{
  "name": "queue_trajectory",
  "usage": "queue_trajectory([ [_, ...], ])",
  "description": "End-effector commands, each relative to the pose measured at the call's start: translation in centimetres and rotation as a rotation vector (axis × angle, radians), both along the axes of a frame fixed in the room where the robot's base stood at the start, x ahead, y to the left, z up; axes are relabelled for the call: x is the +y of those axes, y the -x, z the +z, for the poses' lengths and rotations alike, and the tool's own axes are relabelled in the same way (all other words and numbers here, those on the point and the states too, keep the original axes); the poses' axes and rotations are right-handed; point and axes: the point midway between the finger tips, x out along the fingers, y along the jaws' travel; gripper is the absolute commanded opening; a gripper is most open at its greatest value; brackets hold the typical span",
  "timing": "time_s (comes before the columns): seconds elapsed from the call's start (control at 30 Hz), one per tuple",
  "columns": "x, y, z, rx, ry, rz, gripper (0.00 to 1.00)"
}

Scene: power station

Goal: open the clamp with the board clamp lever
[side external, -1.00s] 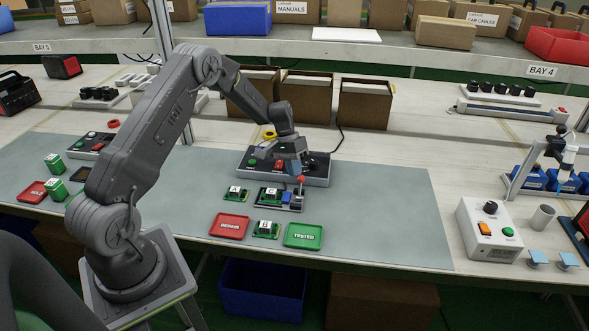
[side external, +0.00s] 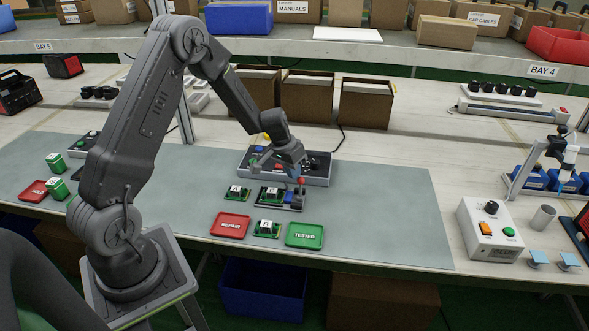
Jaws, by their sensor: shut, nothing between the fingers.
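The board clamp (side external: 266,203) sits on the grey-green mat, with a green board (side external: 271,193) bearing a white label in it. I cannot tell whether the fingers touch the knob.
A control box (side external: 318,172) with buttons stands just behind the clamp. A red tray (side external: 230,225), a loose green board (side external: 267,229) and a green tray (side external: 305,235) lie in front. Another board (side external: 236,194) lies left of the clamp. The mat's right side is clear.

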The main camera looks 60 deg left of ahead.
Motion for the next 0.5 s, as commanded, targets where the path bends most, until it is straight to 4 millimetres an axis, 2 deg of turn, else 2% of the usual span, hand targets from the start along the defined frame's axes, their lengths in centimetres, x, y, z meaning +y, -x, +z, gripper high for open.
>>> queue_trajectory([
  [0.27,-1.7,1.6,0.3,0.007,0.008,-0.001,0.0],
  [0.5,-1.6,1.6,0.2,0.006,0.008,0.0,0.0],
])
